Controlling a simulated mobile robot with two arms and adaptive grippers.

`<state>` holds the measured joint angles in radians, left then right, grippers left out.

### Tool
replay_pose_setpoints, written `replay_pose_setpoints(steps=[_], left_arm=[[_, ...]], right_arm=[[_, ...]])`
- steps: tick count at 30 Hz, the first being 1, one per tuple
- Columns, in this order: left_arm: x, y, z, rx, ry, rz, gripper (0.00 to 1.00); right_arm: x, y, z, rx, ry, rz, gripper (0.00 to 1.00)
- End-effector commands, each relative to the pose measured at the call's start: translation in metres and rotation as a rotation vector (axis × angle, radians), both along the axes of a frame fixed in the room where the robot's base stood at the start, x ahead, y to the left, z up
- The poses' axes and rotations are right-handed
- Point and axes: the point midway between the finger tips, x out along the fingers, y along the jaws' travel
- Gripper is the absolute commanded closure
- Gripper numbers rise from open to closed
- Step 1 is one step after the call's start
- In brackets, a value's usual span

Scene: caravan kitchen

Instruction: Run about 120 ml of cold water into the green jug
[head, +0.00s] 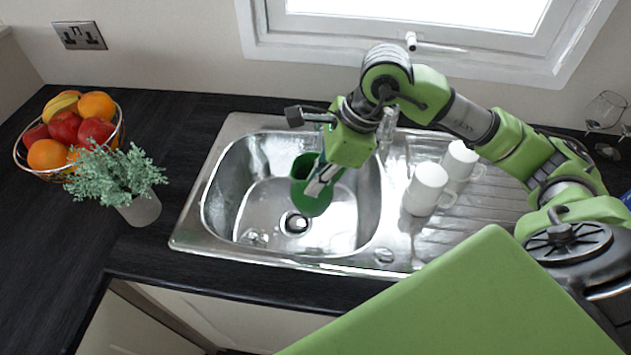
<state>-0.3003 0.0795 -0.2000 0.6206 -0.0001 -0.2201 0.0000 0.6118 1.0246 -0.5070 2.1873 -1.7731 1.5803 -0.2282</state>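The chrome tap (388,127) stands behind the bowl, partly hidden by my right arm. No stream of water is visible, and I cannot tell the level in the jug. My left gripper is not in view.
Two white mugs (425,188) stand on the drainer (482,215) right of the bowl. A potted plant (141,210) and a fruit basket (30,165) are on the dark worktop at left. Wine glasses (604,110) stand at far right. The worktop between plant and sink is clear.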

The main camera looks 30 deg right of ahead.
Motion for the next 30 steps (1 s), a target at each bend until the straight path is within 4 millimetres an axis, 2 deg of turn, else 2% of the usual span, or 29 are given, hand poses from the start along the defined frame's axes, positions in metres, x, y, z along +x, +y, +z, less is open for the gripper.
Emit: replay_pose_setpoints(steps=[1, 16, 30], left_arm=[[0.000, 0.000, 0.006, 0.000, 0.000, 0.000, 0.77], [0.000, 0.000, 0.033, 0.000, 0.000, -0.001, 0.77], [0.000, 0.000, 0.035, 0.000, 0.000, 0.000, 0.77]], right_arm=[[0.000, 0.000, 0.009, 0.000, -0.004, 0.000, 1.00], [-0.005, 0.004, 0.055, 0.000, -0.004, -0.001, 1.00], [-0.006, 0.005, 0.059, 0.000, -0.002, -0.001, 1.00]])
